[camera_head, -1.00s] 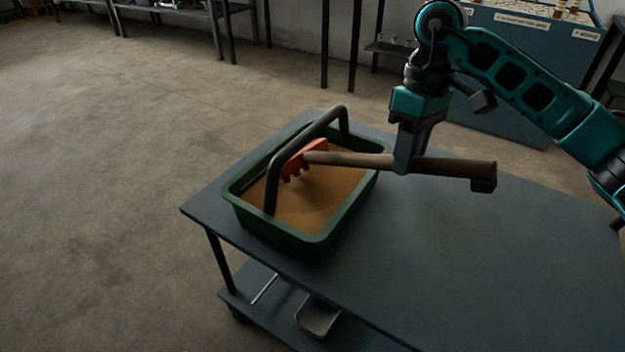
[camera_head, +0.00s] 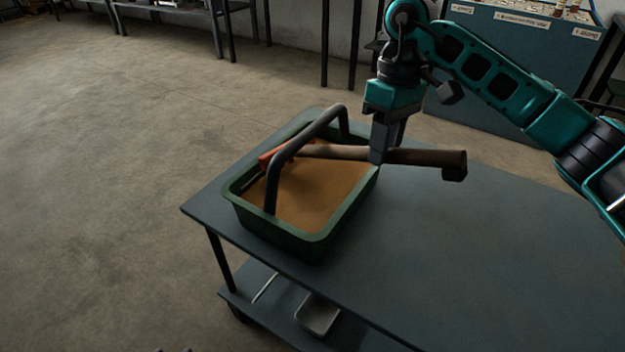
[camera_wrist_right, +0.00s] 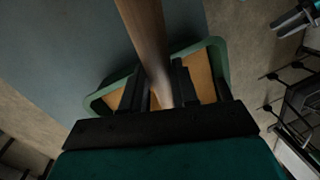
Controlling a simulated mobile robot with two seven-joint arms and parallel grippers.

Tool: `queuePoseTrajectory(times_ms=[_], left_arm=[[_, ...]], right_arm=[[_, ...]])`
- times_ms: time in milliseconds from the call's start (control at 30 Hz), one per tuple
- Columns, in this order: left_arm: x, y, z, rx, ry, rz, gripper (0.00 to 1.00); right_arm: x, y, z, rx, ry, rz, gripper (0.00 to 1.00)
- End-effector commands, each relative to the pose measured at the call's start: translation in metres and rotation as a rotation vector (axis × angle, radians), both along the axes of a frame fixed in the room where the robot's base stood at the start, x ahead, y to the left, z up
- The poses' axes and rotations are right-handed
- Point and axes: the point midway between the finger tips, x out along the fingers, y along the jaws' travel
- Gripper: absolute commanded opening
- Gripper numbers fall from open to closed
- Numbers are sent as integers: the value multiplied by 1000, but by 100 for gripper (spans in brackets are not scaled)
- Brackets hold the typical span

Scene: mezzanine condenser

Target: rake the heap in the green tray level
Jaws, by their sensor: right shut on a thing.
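The green tray (camera_head: 290,241) stands on the dark table and has a dark handle (camera_head: 310,136) arching over it. Brown loose material (camera_head: 318,194) fills its floor; its surface looks fairly even where I see it. My right gripper (camera_head: 378,158) is shut on the wooden handle of the rake (camera_head: 425,158), just past the tray's right rim. The rake's red head (camera_head: 272,158) is at the tray's far left side, partly hidden behind the arched handle. In the right wrist view the rake handle (camera_wrist_right: 147,35) runs between the fingers, with the tray's rim (camera_wrist_right: 219,58) below. My left gripper is out of view.
The table top (camera_head: 450,245) is clear to the right of the tray. A small metal pan (camera_head: 317,315) lies on the lower shelf. A blue-grey cabinet (camera_head: 500,60) and benches stand at the back. Open floor lies to the left.

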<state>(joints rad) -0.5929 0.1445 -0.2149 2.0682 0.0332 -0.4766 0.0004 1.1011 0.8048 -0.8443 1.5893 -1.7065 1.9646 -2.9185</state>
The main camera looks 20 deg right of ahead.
Motion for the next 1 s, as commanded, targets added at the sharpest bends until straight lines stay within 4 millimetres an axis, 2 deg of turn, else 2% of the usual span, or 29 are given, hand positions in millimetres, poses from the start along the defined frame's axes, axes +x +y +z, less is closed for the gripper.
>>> queuePoseTrajectory(times_ms=[167, 1000], left_arm=[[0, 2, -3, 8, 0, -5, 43], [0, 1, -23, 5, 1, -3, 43]], right_arm=[[-3, -4, 0, 0, -2, -2, 0], [-50, -41, -1, 1, -2, -1, 0]])
